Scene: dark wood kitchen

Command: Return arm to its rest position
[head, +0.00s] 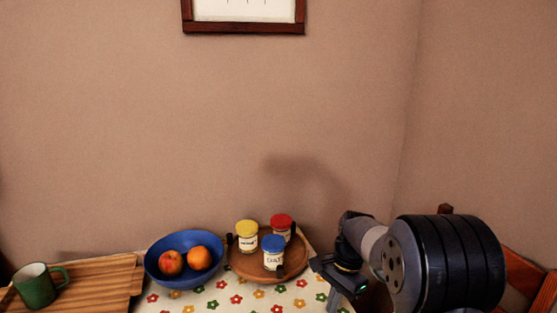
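My arm enters at the lower right of the head view, with a thick dark joint close to the camera. My gripper (333,276) is beyond it, just right of the round wooden tray and near the edge of the flowered tablecloth. It points down and to the left, and a small green light shows on it. Its fingers are small and partly hidden, so I cannot tell whether they are open or shut. No held object is visible.
The wooden tray (240,268) bears jars with yellow (247,239), red (281,223) and blue (273,252) lids. A blue bowl (160,277) of fruit, a green mug (35,287) and a wooden board (100,280) are left. A wooden chair (530,275) stands right.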

